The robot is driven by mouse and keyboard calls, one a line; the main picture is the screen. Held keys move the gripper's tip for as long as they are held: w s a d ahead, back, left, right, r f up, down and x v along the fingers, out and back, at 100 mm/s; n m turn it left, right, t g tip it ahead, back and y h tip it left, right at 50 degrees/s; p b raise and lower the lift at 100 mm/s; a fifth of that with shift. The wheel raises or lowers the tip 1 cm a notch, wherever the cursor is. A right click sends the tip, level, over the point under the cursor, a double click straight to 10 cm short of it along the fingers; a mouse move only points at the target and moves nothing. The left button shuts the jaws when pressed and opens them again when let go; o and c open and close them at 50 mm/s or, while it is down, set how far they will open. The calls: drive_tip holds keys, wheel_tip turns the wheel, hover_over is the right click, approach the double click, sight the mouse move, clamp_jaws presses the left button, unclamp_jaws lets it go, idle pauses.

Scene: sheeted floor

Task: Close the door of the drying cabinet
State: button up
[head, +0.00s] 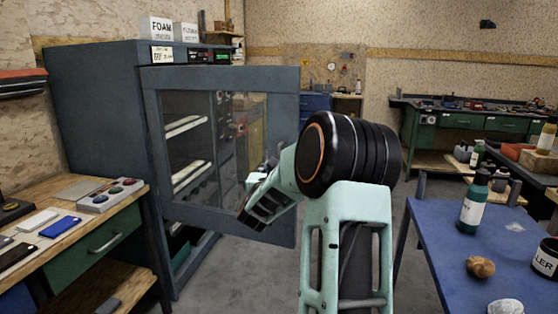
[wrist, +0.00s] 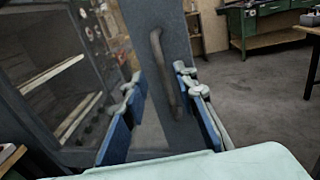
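The drying cabinet (head: 95,125) is a tall blue-grey box at the left in the head view. Its door (head: 285,110), a blue-grey frame around a glass pane, stands ajar, swung out from the cabinet front. Pale shelves show behind the glass. My gripper (head: 252,203) is in front of the door near its right side. In the wrist view the brown bar handle (wrist: 162,68) runs up the door's edge strip (wrist: 180,40). The fingers of my gripper (wrist: 158,82) are spread to either side of the handle; contact cannot be told. The handle is hidden in the head view.
A wooden bench (head: 70,200) with a green drawer stands at left, close to the cabinet. A blue table (head: 430,235) with bottles stands at right. A green workbench (head: 475,122) is at the back right. Grey floor is clear between them.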

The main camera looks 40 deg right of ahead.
drive_tip(key=x, duration=1)
drive_tip(key=shift+a, duration=0.1)
clamp_jaws()
